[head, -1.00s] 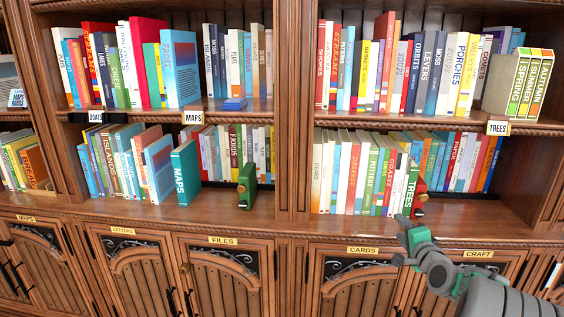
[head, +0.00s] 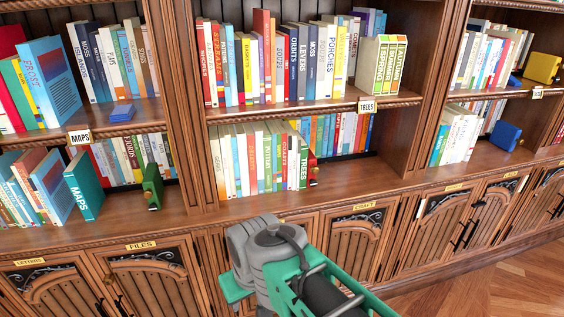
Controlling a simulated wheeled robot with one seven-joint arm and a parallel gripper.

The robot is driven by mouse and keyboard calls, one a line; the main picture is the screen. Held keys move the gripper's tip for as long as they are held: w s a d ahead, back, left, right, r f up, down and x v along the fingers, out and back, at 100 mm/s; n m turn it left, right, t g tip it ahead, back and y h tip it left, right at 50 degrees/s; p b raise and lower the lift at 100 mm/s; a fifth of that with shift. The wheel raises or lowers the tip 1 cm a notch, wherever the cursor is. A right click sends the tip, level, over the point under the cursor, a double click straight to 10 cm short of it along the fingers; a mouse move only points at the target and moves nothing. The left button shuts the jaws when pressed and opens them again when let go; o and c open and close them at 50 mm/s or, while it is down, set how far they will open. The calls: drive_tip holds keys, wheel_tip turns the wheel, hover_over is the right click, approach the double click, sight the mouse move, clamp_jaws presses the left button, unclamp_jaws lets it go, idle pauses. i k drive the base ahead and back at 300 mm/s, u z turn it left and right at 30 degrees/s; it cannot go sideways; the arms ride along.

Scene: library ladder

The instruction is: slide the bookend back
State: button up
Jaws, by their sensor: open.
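Several bookends stand on the shelves, and I cannot tell which one the task means. A red bookend (head: 312,170) with a gold knob stands at the right end of the lower middle row, against the green TREES book (head: 303,171). A green bookend (head: 152,187) with a gold knob stands upright near the front of the lower left shelf, by the right end of its row. A blue bookend (head: 506,136) and a yellow one (head: 542,68) are at the far right. My arm's grey and green links fill the bottom middle; my gripper does not show.
A small blue block (head: 122,113) lies on the upper left shelf. The teal MAPS book (head: 85,185) leans near the lower left shelf's front. Bare shelf (head: 350,178) lies right of the red bookend. Cabinet doors stand below; wooden floor (head: 500,265) is open at lower right.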

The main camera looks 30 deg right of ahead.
sight(313, 169)
drive_tip(key=u, duration=2.6)
drive_tip(key=k, duration=0.7)
drive_tip(key=z, duration=1.5)
